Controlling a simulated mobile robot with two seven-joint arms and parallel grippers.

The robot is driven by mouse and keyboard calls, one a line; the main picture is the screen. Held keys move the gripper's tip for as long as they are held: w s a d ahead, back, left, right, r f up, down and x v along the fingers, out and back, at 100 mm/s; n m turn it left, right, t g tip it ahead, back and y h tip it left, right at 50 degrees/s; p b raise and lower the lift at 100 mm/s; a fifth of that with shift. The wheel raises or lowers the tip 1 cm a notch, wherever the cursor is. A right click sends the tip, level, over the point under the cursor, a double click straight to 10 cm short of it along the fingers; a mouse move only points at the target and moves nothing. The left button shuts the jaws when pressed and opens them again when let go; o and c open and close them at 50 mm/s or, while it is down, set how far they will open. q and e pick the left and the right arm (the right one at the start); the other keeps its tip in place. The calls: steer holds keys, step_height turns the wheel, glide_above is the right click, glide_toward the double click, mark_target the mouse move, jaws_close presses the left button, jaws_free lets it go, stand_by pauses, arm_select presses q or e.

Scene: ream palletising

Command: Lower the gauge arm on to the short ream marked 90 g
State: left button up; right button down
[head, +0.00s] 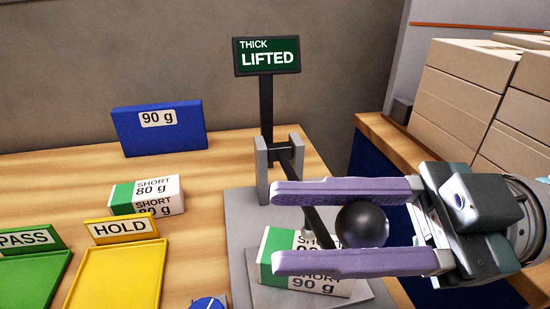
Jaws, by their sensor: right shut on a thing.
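The gauge has a grey base (236,245), an upright bracket (262,170) and a dark arm (314,215) that slopes down towards the front, ending in a black ball knob (362,225). My right gripper (279,228) comes in from the right with its purple fingers closed on the knob. The short ream marked 90 g (306,285), white with a green end, lies on a grey plate under the gauge arm, partly hidden by the fingers. Whether the arm touches it is hidden. The gauge display (267,57) reads THICK LIFTED. My left gripper is out of view.
A short 80 g ream (122,198) lies left of the gauge. A blue 90 g board (158,140) stands behind it. A yellow HOLD tray (115,275) and green PASS tray (30,280) are at front left. Stacked cartons (462,85) stand at right.

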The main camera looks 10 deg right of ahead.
steer(key=shift+c, duration=2.1)
jaws_free()
steer(key=d+b, duration=0.1)
steer(key=d, duration=0.2)
steer(key=d+b, duration=0.1)
steer(key=d, duration=0.2)
steer(key=s+d+b, duration=0.1)
steer(key=d, duration=0.3)
steer(key=shift+s+f, duration=0.1)
steer(key=shift+f, duration=0.25)
steer(key=shift+c, duration=0.4)
